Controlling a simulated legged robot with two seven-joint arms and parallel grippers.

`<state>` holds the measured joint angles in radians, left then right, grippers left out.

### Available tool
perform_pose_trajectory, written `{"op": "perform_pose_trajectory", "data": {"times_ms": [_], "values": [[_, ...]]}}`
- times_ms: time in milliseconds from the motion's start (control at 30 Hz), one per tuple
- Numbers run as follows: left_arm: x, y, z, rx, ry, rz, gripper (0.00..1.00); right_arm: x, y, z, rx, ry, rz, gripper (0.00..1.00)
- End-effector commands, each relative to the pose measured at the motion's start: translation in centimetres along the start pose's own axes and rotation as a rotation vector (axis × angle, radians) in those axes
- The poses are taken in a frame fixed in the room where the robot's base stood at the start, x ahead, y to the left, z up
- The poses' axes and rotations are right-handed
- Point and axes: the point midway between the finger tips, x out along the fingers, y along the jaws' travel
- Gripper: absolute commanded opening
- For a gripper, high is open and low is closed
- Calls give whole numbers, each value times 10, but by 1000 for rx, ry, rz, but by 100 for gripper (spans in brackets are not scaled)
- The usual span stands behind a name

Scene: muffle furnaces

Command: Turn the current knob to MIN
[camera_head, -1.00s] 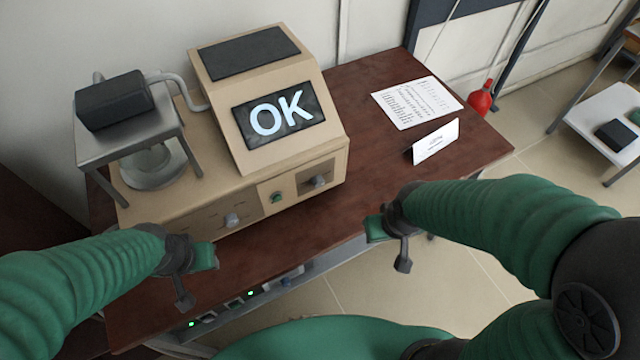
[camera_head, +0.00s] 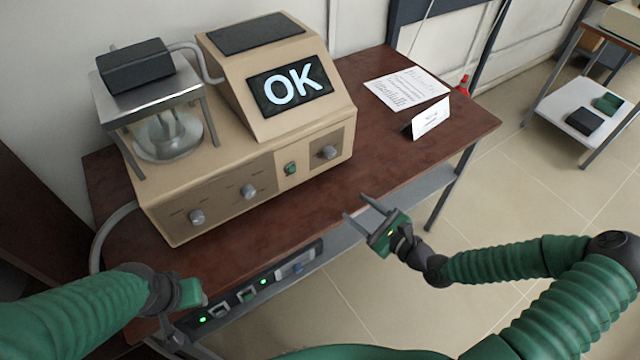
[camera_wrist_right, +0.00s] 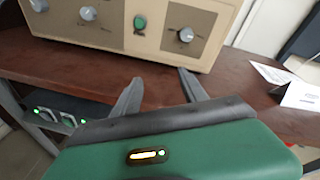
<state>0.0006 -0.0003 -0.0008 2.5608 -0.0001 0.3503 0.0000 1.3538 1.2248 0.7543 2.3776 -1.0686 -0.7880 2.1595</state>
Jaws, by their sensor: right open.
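The beige device (camera_head: 215,195) stands on the brown table, its screen (camera_head: 291,88) reading OK. Its front has a left knob (camera_head: 197,217), a middle knob (camera_head: 248,191), a green button or switch (camera_head: 290,168) and a right knob (camera_head: 329,152). The labels are too small to read, so I cannot tell which is the current knob. My right gripper (camera_head: 362,206) is open and empty in front of the table edge, apart from the knobs. The right wrist view shows its fingers (camera_wrist_right: 160,85) below the right knob (camera_wrist_right: 185,35). My left gripper (camera_head: 185,318) is low at the left, its fingers unclear.
A metal stand with a black box (camera_head: 136,64) is on the device's left. A printed sheet (camera_head: 406,90) and a folded card (camera_head: 430,117) lie on the table (camera_head: 400,160). A power strip (camera_head: 270,283) with green lights is below the front edge.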

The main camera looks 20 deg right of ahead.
Motion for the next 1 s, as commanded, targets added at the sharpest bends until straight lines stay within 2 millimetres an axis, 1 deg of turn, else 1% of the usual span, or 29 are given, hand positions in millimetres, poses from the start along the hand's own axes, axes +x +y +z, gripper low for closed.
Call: {"op": "perform_pose_trajectory", "data": {"times_ms": [33,100,167,267,367,500,700,800,900,1000], "values": [[6,0,1,1,1,0,36,-3,-19,4,99,-71,-77,50],[6,0,1,1,1,0,36,-8,-38,13,186,-141,-137,50],[6,0,1,1,1,0,36,-9,-45,18,216,-167,-154,50],[3,1,0,2,1,1,36,1,-48,21,219,-171,-152,50],[0,1,-1,2,1,1,36,22,-47,27,216,-169,-149,50],[-4,1,-2,2,1,1,36,60,-50,35,210,-166,-147,50],[-11,0,-3,1,1,0,36,111,-56,44,208,-163,-146,50],[-13,0,-3,1,1,0,36,131,-62,45,210,-164,-148,50],[-14,0,-4,1,1,0,36,145,-66,44,212,-162,-149,50],[-15,0,-4,1,1,0,36,152,-68,44,214,-162,-150,50]]}}
